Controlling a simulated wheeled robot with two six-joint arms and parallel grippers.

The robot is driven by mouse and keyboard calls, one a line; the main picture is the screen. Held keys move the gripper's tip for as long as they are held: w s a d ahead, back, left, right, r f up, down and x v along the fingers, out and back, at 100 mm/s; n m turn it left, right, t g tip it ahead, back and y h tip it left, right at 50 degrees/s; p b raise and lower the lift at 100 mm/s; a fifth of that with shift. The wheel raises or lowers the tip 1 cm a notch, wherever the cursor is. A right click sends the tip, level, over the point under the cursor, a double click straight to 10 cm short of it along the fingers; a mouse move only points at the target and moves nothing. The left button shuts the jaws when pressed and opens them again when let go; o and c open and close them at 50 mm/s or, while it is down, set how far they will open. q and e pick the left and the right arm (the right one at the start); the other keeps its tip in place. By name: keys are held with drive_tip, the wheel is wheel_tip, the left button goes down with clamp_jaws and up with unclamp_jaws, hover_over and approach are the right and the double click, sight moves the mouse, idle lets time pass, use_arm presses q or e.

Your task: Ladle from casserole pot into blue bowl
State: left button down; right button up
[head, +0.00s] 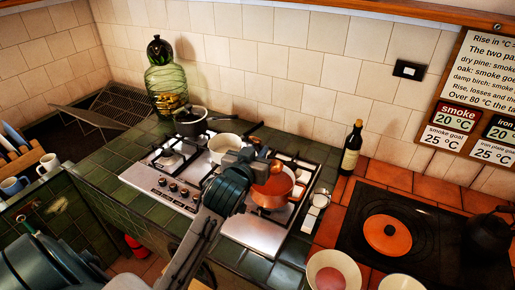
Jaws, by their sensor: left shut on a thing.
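An orange casserole pot (270,202) stands on the right side of the gas hob. My left gripper (254,158) is at the pot's back left, above its rim. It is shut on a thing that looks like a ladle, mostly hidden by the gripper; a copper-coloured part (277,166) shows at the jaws. I cannot tell whether the ladle touches the pot. A cream bowl with a pinkish inside (333,272) and a second pale bowl (402,284) are cut off at the bottom edge. I cannot make out a blue bowl. My right gripper is not in view.
An orange lid (388,236) lies on a black plate, with a dark kettle (487,236) to the right. A dark pot (190,122) and a pale pan (224,147) sit on the hob. A dark bottle (351,148) stands by the wall. A green glass jar (165,80) stands behind.

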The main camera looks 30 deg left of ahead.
use_arm(q)
wheel_tip(320, 180, down, 8)
drive_tip(key=b, duration=0.4)
drive_tip(key=shift+f, duration=0.15)
drive_tip(key=shift+f, duration=0.15)
idle(0.9)
